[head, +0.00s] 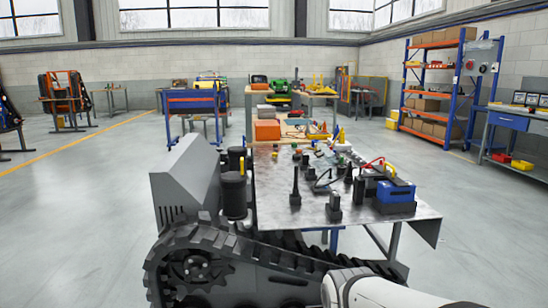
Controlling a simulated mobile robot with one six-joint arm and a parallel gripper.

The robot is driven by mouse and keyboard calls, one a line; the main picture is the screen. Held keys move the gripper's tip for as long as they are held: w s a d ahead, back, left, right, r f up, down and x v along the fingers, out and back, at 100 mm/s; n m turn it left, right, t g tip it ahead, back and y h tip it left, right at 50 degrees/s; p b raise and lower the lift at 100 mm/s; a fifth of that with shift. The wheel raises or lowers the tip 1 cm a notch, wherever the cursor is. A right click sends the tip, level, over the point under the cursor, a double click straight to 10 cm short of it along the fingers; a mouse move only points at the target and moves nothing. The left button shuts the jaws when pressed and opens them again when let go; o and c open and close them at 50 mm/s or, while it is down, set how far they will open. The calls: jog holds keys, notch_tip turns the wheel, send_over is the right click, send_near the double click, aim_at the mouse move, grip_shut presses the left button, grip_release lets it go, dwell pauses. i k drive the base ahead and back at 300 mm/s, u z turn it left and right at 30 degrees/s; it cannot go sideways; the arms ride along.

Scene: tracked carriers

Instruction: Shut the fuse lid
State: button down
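I cannot make out a fuse lid for certain in the head view. A metal table (270,205) carries a blue box with a dark base (395,195) at its right end. A yellow piece and a red curved cable or handle (372,163) show at the top of this box and beside it. Small black parts stand left of it, one upright and tapered (295,187), one short and blocky (334,207). Any of these could hide the lid; they are too small to tell. My gripper is not in view; only a white link of my arm shows at the bottom right.
A dark toothed track (190,265) runs in front of the table, with a grey sloped housing (187,180) and black cylinders (234,195) at its left. Workbenches and a blue-orange shelf (436,90) stand behind. The floor at far left is open.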

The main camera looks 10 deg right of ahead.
aim_at(321, 150)
jog(key=i, duration=0.95)
